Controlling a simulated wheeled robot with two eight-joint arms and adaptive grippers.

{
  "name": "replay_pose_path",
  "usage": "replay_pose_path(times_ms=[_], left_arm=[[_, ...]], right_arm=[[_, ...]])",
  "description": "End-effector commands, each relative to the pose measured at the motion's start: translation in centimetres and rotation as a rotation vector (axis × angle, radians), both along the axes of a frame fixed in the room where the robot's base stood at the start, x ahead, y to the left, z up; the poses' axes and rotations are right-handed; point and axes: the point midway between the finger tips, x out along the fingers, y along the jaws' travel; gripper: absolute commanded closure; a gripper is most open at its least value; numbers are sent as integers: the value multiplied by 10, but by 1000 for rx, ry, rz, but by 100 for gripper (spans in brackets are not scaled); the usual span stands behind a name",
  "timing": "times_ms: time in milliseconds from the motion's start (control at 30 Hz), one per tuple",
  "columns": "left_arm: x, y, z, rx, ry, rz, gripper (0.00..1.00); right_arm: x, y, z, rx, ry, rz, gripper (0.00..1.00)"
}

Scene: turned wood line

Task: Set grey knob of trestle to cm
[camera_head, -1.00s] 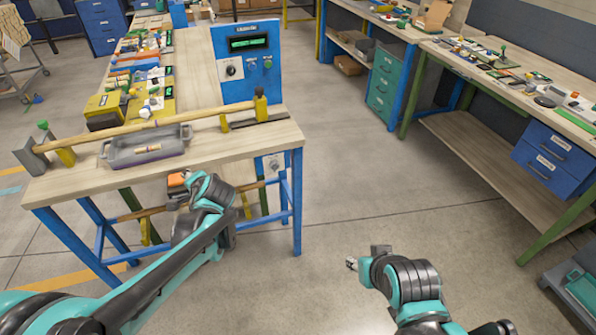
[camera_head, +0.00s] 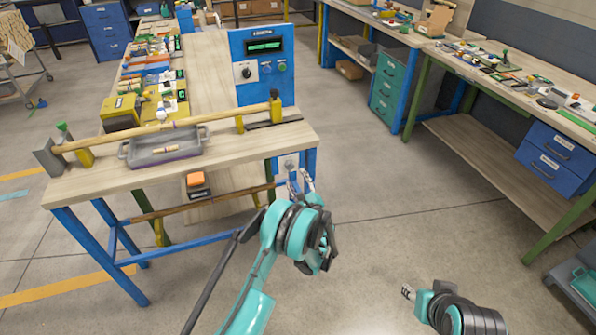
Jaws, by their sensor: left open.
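A small light plate with a grey knob (camera_head: 289,165) is on the blue end frame of the wooden bench (camera_head: 250,150), under its right end. The knob is too small for me to read its setting or any marks. My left gripper (camera_head: 301,181) is open and empty, with its fingers pointing up just below and in front of that plate. I cannot tell whether it touches the plate. My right gripper (camera_head: 407,292) is low over the floor at the right, away from the bench; its fingers are too small to judge.
A blue control panel (camera_head: 263,95) with a display and a black knob (camera_head: 246,72) stands on the bench. A grey tray (camera_head: 165,155) and a long wooden rod (camera_head: 170,133) are on the top. Drawers and another bench stand at the right. The floor between is clear.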

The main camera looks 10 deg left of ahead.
Motion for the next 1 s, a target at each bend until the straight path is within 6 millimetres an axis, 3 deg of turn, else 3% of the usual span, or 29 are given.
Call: replay_pose_path(times_ms=[400,767,933,1000], left_arm=[[51,35,-1,-4,0,1,49],[57,39,1,-4,-1,1,49],[57,39,1,-4,-1,1,94],[57,39,1,-4,-1,1,99]], right_arm=[[0,0,-21,0,0,0,60],[0,0,-21,0,0,0,60],[0,0,-21,0,0,0,60],[0,0,-21,0,0,0,60]])
